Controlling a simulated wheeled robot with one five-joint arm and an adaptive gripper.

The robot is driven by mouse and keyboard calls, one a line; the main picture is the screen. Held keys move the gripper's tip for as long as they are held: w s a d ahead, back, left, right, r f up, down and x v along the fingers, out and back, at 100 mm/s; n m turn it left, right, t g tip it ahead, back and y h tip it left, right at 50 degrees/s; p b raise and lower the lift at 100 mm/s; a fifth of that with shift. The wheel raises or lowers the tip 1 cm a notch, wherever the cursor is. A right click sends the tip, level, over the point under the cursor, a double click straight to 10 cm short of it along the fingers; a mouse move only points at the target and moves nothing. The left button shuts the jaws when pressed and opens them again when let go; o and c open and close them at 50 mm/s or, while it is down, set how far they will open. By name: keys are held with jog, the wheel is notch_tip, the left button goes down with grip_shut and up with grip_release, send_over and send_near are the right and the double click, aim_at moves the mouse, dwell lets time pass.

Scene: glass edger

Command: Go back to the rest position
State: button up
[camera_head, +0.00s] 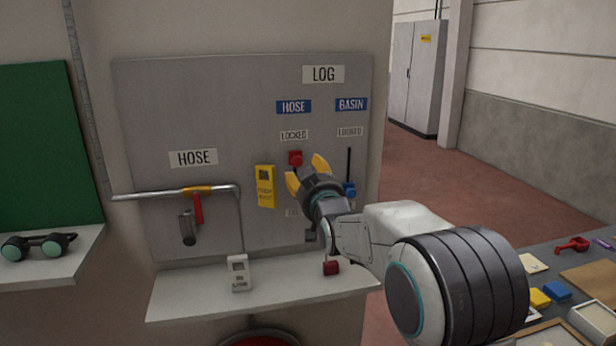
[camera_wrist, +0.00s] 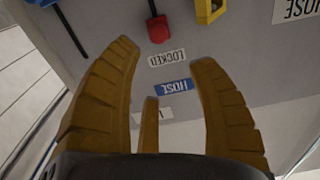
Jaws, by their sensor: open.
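My gripper (camera_head: 306,172) is in front of the grey board (camera_head: 150,110), with its yellow fingers spread and nothing between them. In the head view it is just below and right of the red slider knob (camera_head: 295,158) under the HOSE and LOCKED labels. In the wrist view, which is upside down, the open fingers (camera_wrist: 166,55) frame the LOCKED and HOSE labels, and the red knob (camera_wrist: 158,30) is beyond the tips, apart from them. The blue knob (camera_head: 349,190) sits low on the BASIN slot, right of my gripper. My arm partly hides the lower board.
A shelf (camera_head: 190,305) below bears a white tag (camera_head: 238,273) and a dark red padlock-like piece (camera_head: 331,267). A cluttered table (camera_head: 545,258) stands at right.

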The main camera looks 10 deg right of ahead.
jog(key=s+f+g, duration=0.4)
jog(key=f+g, duration=0.2)
jog(key=f, duration=0.7)
jog(key=s+f+g, duration=0.7)
jog(key=s+f, duration=0.4)
jog(key=s, duration=0.1)
jog(key=s+g, duration=0.4)
jog(key=s, duration=1.3)
jog(key=s+r+t, duration=0.3)
jog(key=s+r, duration=0.2)
jog(key=s, duration=0.4)
jog(key=shift+s+r, duration=0.25)
